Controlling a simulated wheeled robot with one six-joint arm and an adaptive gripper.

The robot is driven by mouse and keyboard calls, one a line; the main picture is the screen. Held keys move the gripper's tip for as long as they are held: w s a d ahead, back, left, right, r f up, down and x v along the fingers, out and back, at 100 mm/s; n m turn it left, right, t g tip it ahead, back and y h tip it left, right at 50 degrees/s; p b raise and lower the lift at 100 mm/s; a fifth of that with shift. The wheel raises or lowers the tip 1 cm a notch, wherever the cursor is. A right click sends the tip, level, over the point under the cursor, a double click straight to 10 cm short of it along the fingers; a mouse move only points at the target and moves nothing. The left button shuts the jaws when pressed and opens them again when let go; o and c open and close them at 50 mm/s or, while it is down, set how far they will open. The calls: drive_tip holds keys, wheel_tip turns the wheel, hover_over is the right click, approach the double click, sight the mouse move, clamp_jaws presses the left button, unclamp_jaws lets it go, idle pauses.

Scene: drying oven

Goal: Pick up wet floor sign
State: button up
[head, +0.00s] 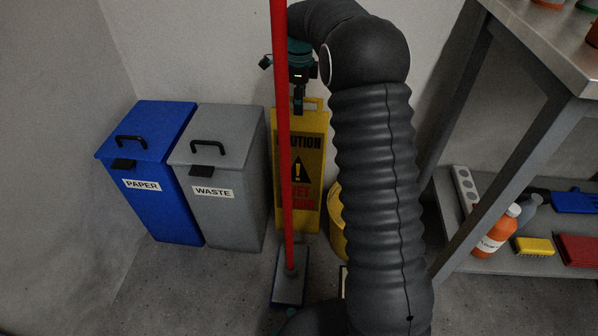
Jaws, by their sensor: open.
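The yellow wet floor sign (314,150) stands upright on the floor near the back wall, with a handle slot at its top and black and red lettering. A red pole crosses in front of it and hides part of its face. My gripper (299,108) points down at the top of the sign, by the handle. It is open, and whether its fingers touch the sign cannot be told. My dark arm covers the area just right of the sign.
The red pole (282,140) rises from a flat mop head (289,285) in front of the sign. A blue paper bin (160,190) and a grey waste bin (225,160) stand left. A yellow bucket (338,220) is partly hidden behind my arm. A metal table (560,45) with a lower shelf stands right.

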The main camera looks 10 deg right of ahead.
sight(300, 117)
drive_tip(key=shift+f+b, duration=0.5)
drive_tip(key=shift+f, duration=2.25)
clamp_jaws()
drive_tip(key=shift+r, duration=0.1)
